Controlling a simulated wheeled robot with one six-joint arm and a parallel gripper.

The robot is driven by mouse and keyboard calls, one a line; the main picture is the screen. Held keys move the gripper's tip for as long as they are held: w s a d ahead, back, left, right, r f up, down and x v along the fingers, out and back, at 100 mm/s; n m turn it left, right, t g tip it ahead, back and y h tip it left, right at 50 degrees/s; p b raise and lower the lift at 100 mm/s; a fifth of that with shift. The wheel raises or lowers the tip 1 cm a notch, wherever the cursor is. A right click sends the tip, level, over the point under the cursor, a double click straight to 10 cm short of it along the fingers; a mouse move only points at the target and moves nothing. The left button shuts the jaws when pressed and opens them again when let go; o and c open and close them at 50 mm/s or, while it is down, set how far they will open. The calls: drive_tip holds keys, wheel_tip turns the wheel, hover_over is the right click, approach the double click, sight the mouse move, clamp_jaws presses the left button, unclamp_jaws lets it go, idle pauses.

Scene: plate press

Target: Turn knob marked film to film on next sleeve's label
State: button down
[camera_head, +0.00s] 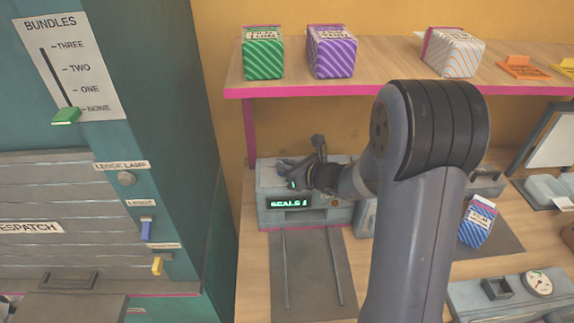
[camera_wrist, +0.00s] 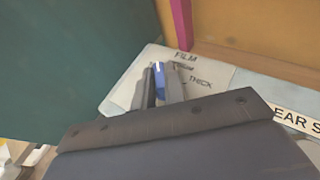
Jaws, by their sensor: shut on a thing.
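The knob (camera_wrist: 160,80) shows as a small blue piece between the fingertips of my gripper (camera_wrist: 163,86) in the wrist view. It sits on the pale top of a sealing machine (camera_wrist: 138,95), beside the printed words FILM and THICK; another word there is too small to read. My gripper is shut on the knob. In the head view my gripper (camera_head: 296,174) is over the machine's top, and the knob is hidden. The machine's front display (camera_head: 289,203) reads SEALS and a character I cannot make out. A blue striped sleeve (camera_head: 477,225) stands right of my arm; its label is unreadable.
A shelf (camera_head: 385,88) above carries green (camera_head: 263,58), purple (camera_head: 331,55) and orange-white (camera_head: 455,52) striped sleeves. A teal cabinet (camera_head: 180,60) with a BUNDLES slider at NONE stands close on the left. A dial gauge device (camera_head: 520,290) is at front right.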

drive_tip(key=shift+w+d+n+g+y+p, duration=0.15)
drive_tip(key=shift+n+g+y+p, duration=0.3)
drive_tip(key=shift+n+g+y, duration=0.55)
drive_tip(key=c, duration=1.5)
unclamp_jaws()
drive_tip(key=shift+o, duration=0.2)
drive_tip(key=b+v, duration=0.2)
drive_tip(key=v, duration=0.8)
drive_tip(key=shift+s+r, duration=0.25)
drive_tip(key=shift+s, duration=0.1)
drive_tip(key=shift+d, duration=0.15)
